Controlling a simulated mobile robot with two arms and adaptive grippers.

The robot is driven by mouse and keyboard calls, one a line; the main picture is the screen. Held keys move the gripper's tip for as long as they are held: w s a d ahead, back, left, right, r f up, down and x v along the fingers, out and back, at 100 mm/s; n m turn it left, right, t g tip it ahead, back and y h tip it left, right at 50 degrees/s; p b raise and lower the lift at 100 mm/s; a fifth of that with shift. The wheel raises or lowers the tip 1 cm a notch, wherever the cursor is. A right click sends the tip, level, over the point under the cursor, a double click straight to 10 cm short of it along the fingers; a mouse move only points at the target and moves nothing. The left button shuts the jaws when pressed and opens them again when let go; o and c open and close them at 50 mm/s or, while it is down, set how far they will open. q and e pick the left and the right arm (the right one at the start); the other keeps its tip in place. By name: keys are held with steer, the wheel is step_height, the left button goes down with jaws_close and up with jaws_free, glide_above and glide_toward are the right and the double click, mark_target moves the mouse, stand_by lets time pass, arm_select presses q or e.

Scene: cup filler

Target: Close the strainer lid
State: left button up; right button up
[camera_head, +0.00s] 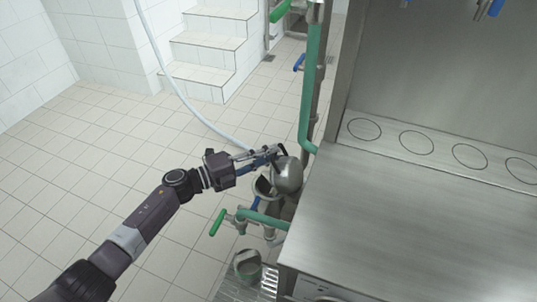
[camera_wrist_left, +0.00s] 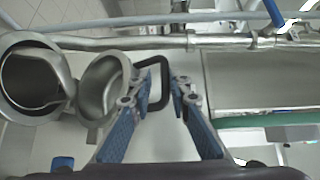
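The strainer lid (camera_head: 289,176) is a round, shiny metal dome tilted up beside the strainer body (camera_head: 262,187). In the left wrist view the lid's hollow inside (camera_wrist_left: 103,88) faces the camera, next to the strainer's round open mouth (camera_wrist_left: 22,111), which holds a dark insert. A black loop handle (camera_wrist_left: 163,99) sticks out from the lid. My left gripper (camera_head: 277,152) is at the lid's upper edge. In the left wrist view its blue fingers (camera_wrist_left: 161,84) are parted, with part of the handle between the tips; contact is unclear. My right gripper is not in view.
A steel counter (camera_head: 400,220) stands to the right. Green pipes (camera_head: 310,100) rise beside it, and a green-handled valve (camera_head: 217,222) sits below the strainer. A metal container (camera_head: 247,265) stands on the floor grate. White steps (camera_head: 210,50) are at the back; tiled floor lies open left.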

arm_select(q)
steer(key=v, duration=1.2)
